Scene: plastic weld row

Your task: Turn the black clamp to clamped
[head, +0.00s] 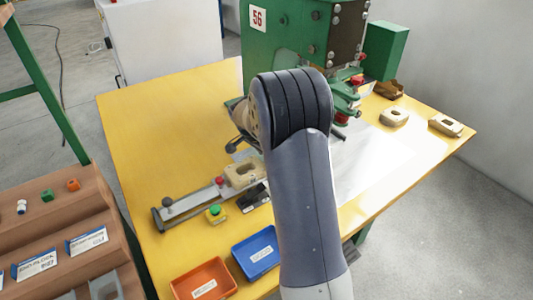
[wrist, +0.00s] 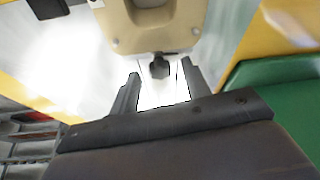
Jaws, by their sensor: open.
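A small black knob (wrist: 160,68) sits just below the edge of a tan part (wrist: 155,28) in the wrist view. It looks like the black clamp's knob, but its handle position cannot be read. My gripper (wrist: 160,70) is open, with one finger on each side of the knob and light gaps visible between. Whether a finger touches it cannot be told.
The yellow table (head: 130,130) carries a green machine (head: 270,35) at the back. A metal fixture (head: 190,204) with a tan part (head: 243,174), an orange tray (head: 203,280) and a blue tray (head: 254,252) stand left of my arm. Tan parts (head: 394,116) lie at right.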

